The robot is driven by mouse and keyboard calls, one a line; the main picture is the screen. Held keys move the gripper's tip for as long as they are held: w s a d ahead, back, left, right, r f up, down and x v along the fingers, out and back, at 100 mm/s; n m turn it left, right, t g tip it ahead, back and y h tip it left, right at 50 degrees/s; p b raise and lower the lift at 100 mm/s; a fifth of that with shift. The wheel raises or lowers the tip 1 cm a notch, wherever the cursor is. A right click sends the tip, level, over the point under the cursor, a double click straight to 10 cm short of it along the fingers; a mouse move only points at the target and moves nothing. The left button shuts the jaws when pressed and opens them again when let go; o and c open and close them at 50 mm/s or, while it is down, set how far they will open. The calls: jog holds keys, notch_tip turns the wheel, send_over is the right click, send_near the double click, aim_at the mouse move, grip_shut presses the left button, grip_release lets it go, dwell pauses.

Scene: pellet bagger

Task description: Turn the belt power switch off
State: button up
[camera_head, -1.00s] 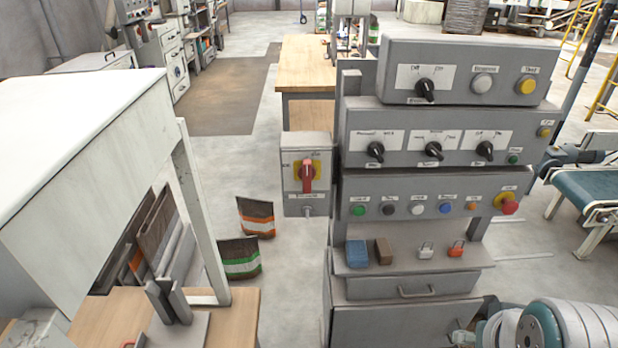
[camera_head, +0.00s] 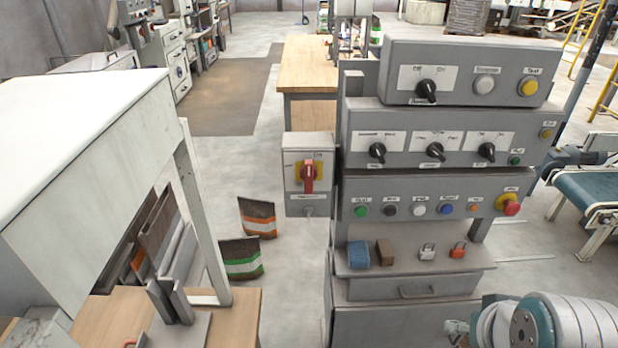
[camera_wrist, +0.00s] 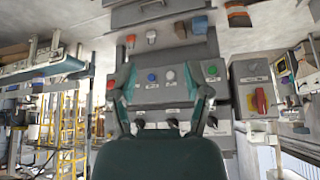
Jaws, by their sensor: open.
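The control stand carries several switches, and their labels are too small to tell which is the belt power switch. A black rotary knob (camera_head: 427,90) sits on the top panel, its handle tilted slightly off upright. A red rotary handle (camera_head: 308,177) on a yellow plate stands upright on the grey box at the left; in the wrist view the red handle (camera_wrist: 262,101) is at the right. My gripper (camera_wrist: 166,88) is open and empty in the wrist view, with its two fingers spread before the button panel, apart from the red handle. The wrist picture is upside down.
Three black selectors (camera_head: 432,150) line the middle panel. A button row with a red emergency stop (camera_head: 510,208) is below. Padlocks and blocks lie on the shelf (camera_head: 470,258). A white-topped machine (camera_head: 70,130) stands at the left, a conveyor (camera_head: 592,190) at the right.

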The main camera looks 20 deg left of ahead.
jog(key=w+a+r+n+t+y, duration=0.25)
jog(key=w+a+t+y, duration=0.2)
jog(key=w+a, duration=0.95)
jog(key=t, duration=0.7)
send_near(308, 176)
jog(key=x, duration=1.1)
jog(key=c, duration=0.8)
